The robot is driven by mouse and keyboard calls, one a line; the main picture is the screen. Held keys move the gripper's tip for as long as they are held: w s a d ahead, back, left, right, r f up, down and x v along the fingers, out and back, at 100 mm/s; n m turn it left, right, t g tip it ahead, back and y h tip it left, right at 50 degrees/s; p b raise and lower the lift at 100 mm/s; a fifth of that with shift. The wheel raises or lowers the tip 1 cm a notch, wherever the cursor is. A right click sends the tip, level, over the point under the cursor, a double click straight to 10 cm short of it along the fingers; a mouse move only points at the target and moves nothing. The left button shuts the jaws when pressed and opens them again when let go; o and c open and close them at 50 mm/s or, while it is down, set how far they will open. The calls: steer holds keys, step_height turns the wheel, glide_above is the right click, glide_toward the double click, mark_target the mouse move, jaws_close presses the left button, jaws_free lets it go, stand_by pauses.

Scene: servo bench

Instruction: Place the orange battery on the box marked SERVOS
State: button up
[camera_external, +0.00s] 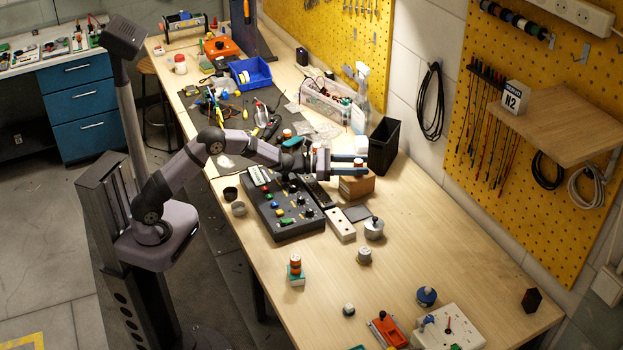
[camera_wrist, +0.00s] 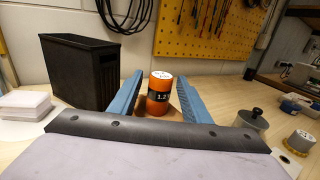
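The orange battery (camera_wrist: 159,94), a cylinder with a dark band reading "1.2", stands upright on a brown cardboard box (camera_external: 357,189). A little of the box top (camera_wrist: 173,112) shows in the wrist view. No SERVOS marking can be read on it. My gripper (camera_external: 362,165) is level with the battery, with one teal finger on each side. The fingers are apart, and gaps show between them and the battery in the wrist view. In the external view the fingers hide most of the battery.
A black open bin (camera_external: 384,147) stands just behind the box. A control panel (camera_external: 283,208), a white strip (camera_external: 340,224) and a grey metal pot (camera_external: 374,229) lie nearby. Another orange cylinder (camera_external: 295,262) stands on a teal block at the front. The right-middle bench is clear.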

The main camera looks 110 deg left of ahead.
steer(key=shift+s+r, duration=0.1)
steer(key=shift+r, duration=0.05)
steer(key=b+v, duration=0.2)
steer(key=v, duration=1)
steer(key=shift+b, duration=0.35)
steer(key=shift+d, duration=0.1)
